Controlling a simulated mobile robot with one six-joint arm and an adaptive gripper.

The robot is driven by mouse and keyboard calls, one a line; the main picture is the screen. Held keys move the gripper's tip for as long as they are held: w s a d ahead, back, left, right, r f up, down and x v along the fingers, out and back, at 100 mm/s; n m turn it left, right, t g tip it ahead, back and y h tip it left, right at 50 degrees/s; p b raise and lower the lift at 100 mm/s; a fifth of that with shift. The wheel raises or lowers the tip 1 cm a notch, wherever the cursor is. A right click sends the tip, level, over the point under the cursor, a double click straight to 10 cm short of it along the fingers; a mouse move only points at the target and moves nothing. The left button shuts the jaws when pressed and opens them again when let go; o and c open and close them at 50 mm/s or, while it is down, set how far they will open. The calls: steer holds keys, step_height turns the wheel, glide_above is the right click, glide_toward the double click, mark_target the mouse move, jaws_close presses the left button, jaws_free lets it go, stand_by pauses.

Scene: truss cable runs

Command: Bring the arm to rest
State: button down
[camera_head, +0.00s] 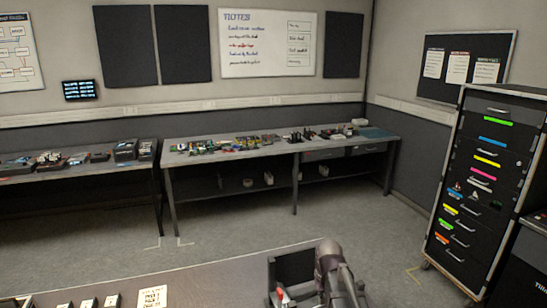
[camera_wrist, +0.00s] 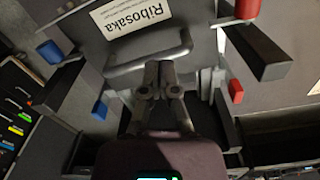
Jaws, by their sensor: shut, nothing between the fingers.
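My gripper (camera_wrist: 159,76) shows in the middle of the wrist view, its two fingers together with nothing between them. It is in front of a grey bar handle (camera_wrist: 150,50) on a grey panel; I cannot tell whether it touches the handle. In the head view my arm shows at the bottom right of centre, folded low, and my gripper cannot be made out there.
Red- and blue-ended dark bars stand around my gripper in the wrist view, under a white "Ribosaka" label (camera_wrist: 128,17). In the head view, a long workbench (camera_head: 230,153) lines the back wall and a drawer cabinet (camera_head: 485,190) stands right. Open floor lies between.

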steer(key=s+d+m, duration=0.1)
steer(key=s, duration=0.9)
